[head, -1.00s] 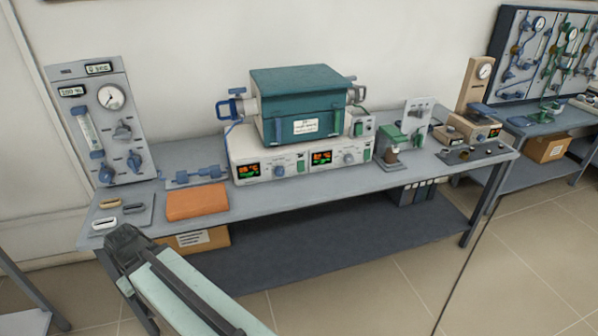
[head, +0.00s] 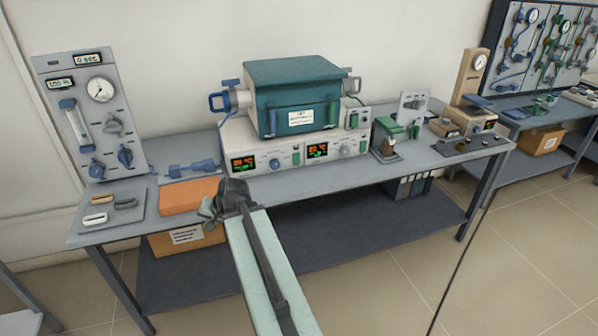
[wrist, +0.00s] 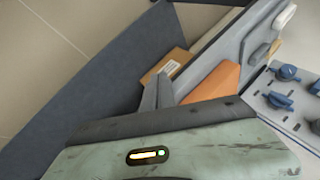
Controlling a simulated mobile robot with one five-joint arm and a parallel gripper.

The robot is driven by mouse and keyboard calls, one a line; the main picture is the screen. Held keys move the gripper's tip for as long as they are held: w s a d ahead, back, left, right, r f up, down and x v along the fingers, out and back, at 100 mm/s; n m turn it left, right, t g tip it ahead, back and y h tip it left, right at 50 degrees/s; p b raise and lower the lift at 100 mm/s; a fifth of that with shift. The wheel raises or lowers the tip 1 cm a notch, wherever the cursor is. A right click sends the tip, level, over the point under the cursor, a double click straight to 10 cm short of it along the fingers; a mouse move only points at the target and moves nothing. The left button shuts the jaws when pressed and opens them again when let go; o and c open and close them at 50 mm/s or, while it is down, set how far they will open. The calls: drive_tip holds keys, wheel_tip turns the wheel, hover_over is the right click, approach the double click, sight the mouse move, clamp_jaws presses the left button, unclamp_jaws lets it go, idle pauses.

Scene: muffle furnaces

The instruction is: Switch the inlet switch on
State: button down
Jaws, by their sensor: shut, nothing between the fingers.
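No label I can read marks the inlet switch, so I cannot tell which control it is. A grey gauge panel (head: 85,140) stands at the table's left end, with a round dial, a flow tube and several knobs. The furnace control unit (head: 262,150) has lit displays, knobs and small green switches. My gripper (head: 222,203) is shut and empty, in front of the orange pad, apart from panel and furnace; its fingers (wrist: 158,92) point up in the wrist view.
The teal furnace (head: 290,97) sits on the control unit. An orange pad (head: 188,197) and a tray (head: 112,216) with small handled pieces lie at the table's front left. A blue valve fitting (head: 192,168) lies behind the pad. A cardboard box (head: 188,240) is on the lower shelf.

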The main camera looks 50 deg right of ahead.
drive_tip(key=s+d+r+m+t+h, duration=0.1)
drive_tip(key=s+d+m, duration=0.3)
drive_tip(key=d, duration=0.7)
drive_tip(key=s+d+r+m+t+h+b, duration=0.1)
drive_tip(key=s+d+r+m+h, duration=0.2)
drive_tip(key=d, duration=0.9)
drive_tip(key=s+d+r+m+t+h+b, duration=0.1)
drive_tip(key=s+d+r+m+t+h, duration=0.1)
drive_tip(key=s+d+m+h, duration=0.2)
drive_tip(key=s+d+m, duration=0.3)
drive_tip(key=s+d, duration=0.2)
drive_tip(key=d, duration=0.2)
drive_tip(key=shift+d+r, duration=0.2)
drive_tip(key=shift+r, duration=0.2)
drive_tip(key=shift+d+f+b, duration=0.1)
drive_tip(key=shift+b, duration=0.2)
